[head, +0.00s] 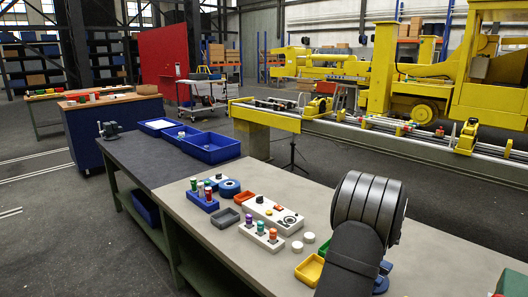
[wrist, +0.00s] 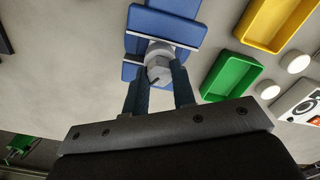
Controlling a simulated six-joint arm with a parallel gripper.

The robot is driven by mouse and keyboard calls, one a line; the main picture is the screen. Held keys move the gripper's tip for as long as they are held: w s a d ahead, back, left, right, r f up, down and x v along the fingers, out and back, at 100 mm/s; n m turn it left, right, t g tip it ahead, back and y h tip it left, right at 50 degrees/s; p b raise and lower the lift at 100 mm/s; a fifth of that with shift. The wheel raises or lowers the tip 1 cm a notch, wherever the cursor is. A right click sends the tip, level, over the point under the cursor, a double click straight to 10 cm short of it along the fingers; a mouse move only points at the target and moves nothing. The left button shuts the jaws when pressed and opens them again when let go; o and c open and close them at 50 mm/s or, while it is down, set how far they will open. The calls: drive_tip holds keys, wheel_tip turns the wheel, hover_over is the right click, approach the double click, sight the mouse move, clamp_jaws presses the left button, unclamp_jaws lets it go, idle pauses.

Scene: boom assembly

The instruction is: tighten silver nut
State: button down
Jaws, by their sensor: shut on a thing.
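The silver nut (wrist: 158,73) shows in the wrist view at the upper middle, in front of a pale round part on a blue fixture (wrist: 165,24). My gripper (wrist: 160,80) has its two dark fingers on either side of the nut and is shut on it. I cannot tell how far the nut sits along its thread. In the head view, my dark arm hides the nut and the fingertips. A small piece of blue (head: 382,281) shows beside the arm at the lower right.
A green tray (wrist: 229,76) and a yellow tray (wrist: 273,22) lie right of the fixture in the wrist view. Round white pieces (wrist: 267,89) lie near them. In the head view, a white control panel (head: 273,214) and a peg block (head: 261,237) stand left of my arm.

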drive_tip(key=m, duration=0.4)
drive_tip(key=shift+m, duration=0.3)
drive_tip(key=m, duration=0.5)
drive_tip(key=shift+m, duration=0.3)
drive_tip(key=c, duration=1.3)
unclamp_jaws()
drive_tip(key=shift+r, duration=4)
